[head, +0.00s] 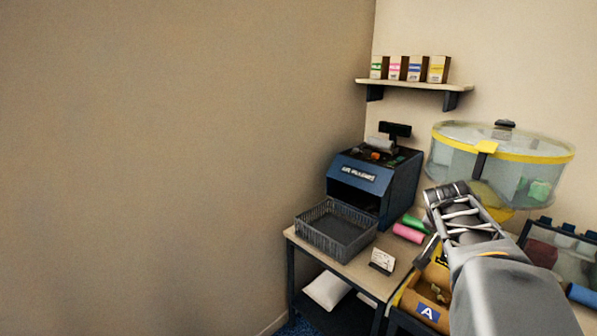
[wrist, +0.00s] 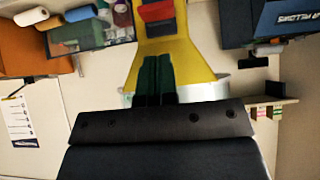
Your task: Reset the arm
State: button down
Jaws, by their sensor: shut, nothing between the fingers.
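My gripper (wrist: 156,62) shows in the wrist view as two dark fingers side by side, shut with nothing between them. In the head view my arm reaches in from the lower right, over the table, in front of the clear drum with the yellow band (head: 456,155). The exact fingertips are hard to make out there. The wrist view is upside down; the yellow part of the drum machine (wrist: 190,55) lies beyond the fingers.
A blue machine (head: 375,185) and a grey basket (head: 318,232) stand on the table left of my arm. Pink (head: 408,233) and green (head: 414,222) rolls and a small card (head: 382,260) lie nearby. A shelf (head: 415,85) holds several cartons. The left wall side is clear.

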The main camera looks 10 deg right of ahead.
jog(key=s+a+f+n+y, duration=0.2)
jog(key=a+f+n, duration=0.2)
jog(key=a, duration=0.5)
jog(key=s+a+f+n+y, duration=0.3)
jog(key=a+f+n, duration=0.1)
jog(key=a, duration=0.5)
jog(key=s+a+f+n+y, duration=0.2)
jog(key=a+f+n, duration=0.1)
jog(key=a, duration=0.7)
jog(key=shift+s+f+n+g+y, duration=0.15)
jog(key=shift+f+n+g+y, duration=0.2)
jog(key=shift+f, duration=0.45)
